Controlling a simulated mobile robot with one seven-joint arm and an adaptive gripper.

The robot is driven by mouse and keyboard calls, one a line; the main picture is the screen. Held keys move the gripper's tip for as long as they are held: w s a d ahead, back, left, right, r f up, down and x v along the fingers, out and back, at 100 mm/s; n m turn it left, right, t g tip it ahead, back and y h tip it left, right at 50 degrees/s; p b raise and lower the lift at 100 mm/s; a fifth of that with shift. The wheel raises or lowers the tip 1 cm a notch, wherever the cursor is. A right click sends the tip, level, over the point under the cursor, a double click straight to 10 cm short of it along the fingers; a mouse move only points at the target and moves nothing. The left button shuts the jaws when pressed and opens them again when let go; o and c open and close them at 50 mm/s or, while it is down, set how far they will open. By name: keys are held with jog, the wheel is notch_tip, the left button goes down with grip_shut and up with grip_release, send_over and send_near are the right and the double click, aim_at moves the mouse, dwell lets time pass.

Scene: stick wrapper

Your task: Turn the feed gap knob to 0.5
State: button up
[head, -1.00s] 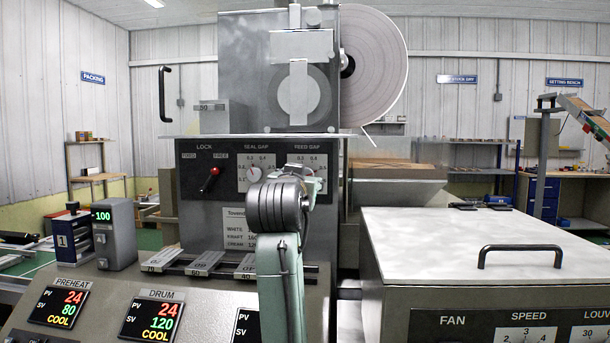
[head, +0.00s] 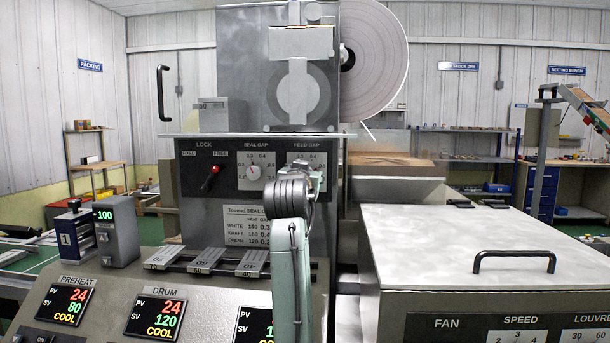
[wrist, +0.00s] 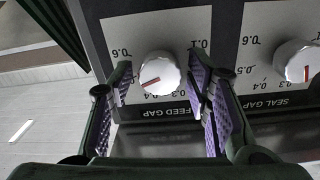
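The feed gap knob (wrist: 160,74) is a round white and silver knob with a red mark, on a white scale plate (wrist: 140,28) seen upside down in the wrist view. Its red mark points left and slightly down, on the 0.4 to 0.6 side; the 0.5 label is hidden behind a finger. My gripper (wrist: 160,80) is open, one purple-padded finger on each side of the knob, with visible gaps on both sides. In the head view my gripper (head: 315,176) covers the knob, and part of the feed gap plate (head: 298,158) shows above it.
The seal gap knob (wrist: 297,62) sits close to the right finger in the wrist view. A red-tipped lock lever (head: 211,176) is further left on the panel (head: 200,220). A row of numbered blocks (head: 208,260) lies below. A lidded box with a handle (head: 514,253) stands at the right.

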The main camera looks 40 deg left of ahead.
jog(key=c, duration=0.9)
jog(key=shift+n, duration=0.3)
jog(key=o, duration=1.1)
jog(key=shift+o, duration=0.2)
jog(key=v, duration=1.2)
